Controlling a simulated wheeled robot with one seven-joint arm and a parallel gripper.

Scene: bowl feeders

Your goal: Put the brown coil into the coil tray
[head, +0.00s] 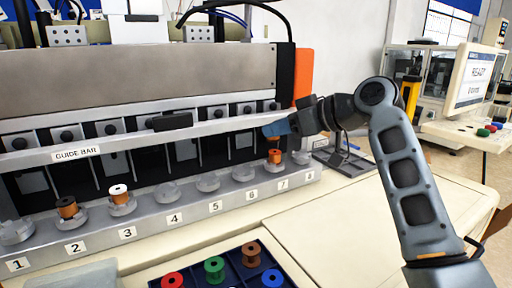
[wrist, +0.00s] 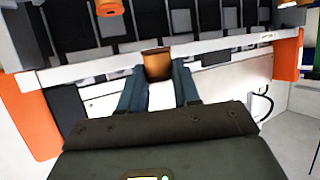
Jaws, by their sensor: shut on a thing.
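My gripper (head: 270,130) is at the right end of the feeder row, level with the guide bar. In the wrist view its blue fingers (wrist: 158,80) are shut on a brown coil (wrist: 157,62). In the head view the fingers partly hide what they hold. An orange-brown coil (head: 274,156) shows just below the fingertips, near position 7; I cannot tell whether it is the held one. A dark blue tray (head: 224,270), likely the coil tray, lies at the bottom, with red, green and brown spools in it.
The guide bar (head: 130,140) runs across the machine above the numbered rail. Copper coils stand at position 2 (head: 67,207) and position 3 (head: 119,194). An orange end post (head: 304,75) stands close to my gripper. The cream tabletop (head: 350,215) right of the tray is clear.

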